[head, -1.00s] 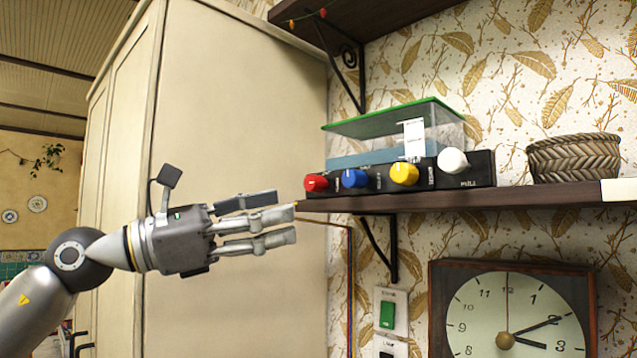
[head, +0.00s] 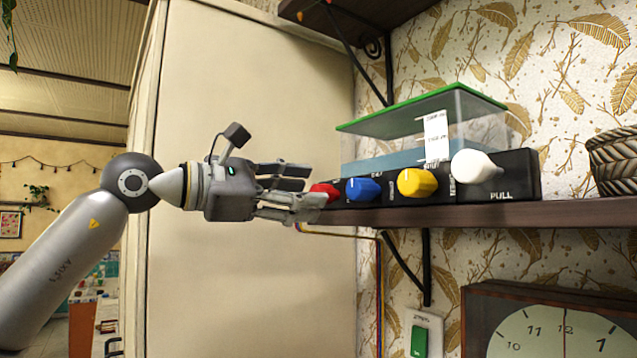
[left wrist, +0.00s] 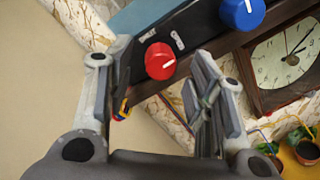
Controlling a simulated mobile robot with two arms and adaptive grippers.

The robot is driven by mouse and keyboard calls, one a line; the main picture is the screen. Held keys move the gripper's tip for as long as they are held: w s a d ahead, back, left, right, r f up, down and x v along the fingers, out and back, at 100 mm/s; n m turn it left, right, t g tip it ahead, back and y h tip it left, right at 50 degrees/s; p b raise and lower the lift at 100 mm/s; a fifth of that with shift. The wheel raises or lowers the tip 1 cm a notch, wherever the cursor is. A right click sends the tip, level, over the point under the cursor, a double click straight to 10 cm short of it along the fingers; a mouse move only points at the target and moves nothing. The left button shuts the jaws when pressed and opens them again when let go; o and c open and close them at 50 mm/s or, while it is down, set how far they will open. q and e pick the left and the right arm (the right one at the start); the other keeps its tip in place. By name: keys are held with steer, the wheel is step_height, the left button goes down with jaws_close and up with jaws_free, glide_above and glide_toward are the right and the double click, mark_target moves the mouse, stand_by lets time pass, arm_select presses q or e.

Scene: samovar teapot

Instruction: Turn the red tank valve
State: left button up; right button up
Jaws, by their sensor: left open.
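The red tank valve (head: 326,193) is a round knob at the left end of a black panel (head: 500,193) on the shelf, partly hidden by my fingers in the head view. My left gripper (head: 307,190) is open at the knob, its fingers pointing right toward it. In the left wrist view the red valve (left wrist: 160,61) shows a white mark and sits between the open fingers (left wrist: 150,75), near their tips. I cannot tell whether a finger touches it. My right gripper is not in view.
A blue knob (head: 363,189), a yellow knob (head: 417,183) and a white knob (head: 474,166) follow along the panel. A clear tank with a green rim (head: 420,108) stands behind. The shelf edge (head: 450,216) runs below, with a clock (head: 550,325) under it. A cream cabinet (head: 255,90) stands behind my gripper.

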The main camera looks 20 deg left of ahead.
arm_select(q)
steer(key=x, duration=0.3)
steer(key=shift+p, duration=0.35)
steer(key=shift+w, duration=0.1)
steer(key=shift+d, duration=0.1)
steer(key=shift+c, duration=1.4)
steer(key=c, duration=0.5)
steer(key=shift+c, duration=1.2)
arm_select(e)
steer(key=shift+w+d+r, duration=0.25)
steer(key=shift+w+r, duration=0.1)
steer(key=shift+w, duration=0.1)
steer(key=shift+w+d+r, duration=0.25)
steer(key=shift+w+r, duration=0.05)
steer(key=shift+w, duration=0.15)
